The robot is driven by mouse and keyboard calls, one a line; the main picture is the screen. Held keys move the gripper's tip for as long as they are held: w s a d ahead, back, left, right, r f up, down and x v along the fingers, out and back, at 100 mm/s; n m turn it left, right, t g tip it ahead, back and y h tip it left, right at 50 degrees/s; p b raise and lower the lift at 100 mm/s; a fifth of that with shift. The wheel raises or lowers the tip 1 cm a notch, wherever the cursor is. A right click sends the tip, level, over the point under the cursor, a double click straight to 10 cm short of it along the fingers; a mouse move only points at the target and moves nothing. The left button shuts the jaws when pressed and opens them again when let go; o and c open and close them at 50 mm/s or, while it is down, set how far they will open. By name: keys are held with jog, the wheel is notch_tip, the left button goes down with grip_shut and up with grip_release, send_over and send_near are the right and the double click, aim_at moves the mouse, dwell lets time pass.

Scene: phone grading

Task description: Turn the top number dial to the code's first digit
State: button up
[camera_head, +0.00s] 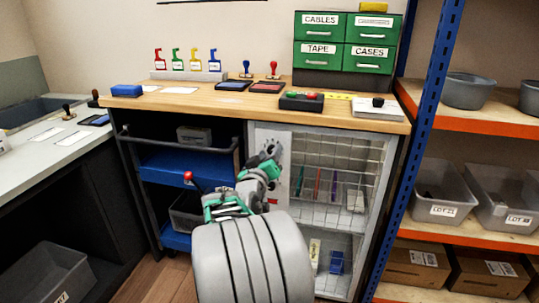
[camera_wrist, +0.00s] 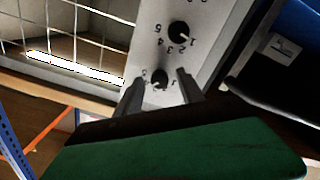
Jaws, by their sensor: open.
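A pale dial panel (camera_head: 262,137) stands upright under the workbench, left of the wire shelves. It also shows in the wrist view (camera_wrist: 205,62), which looks turned upside down. There one black dial (camera_wrist: 160,77) lies between my fingertips and another black dial (camera_wrist: 178,33) shows farther up, with digits around both. By the turned view, the dial between the fingers appears to be the top one. My gripper (camera_wrist: 159,90) is open around it, and I cannot tell whether the fingers touch it. In the head view my gripper (camera_head: 268,160) covers part of the panel. The code is not readable.
The wooden bench top (camera_head: 215,100) overhangs above, with stamps and a green drawer cabinet (camera_head: 345,42). A blue rack post (camera_head: 425,100) stands at right.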

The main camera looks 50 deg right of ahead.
jog(key=p+v, duration=0.1)
jog(key=v, duration=0.6)
jog(key=shift+a, duration=0.4)
jog(key=shift+s, duration=0.1)
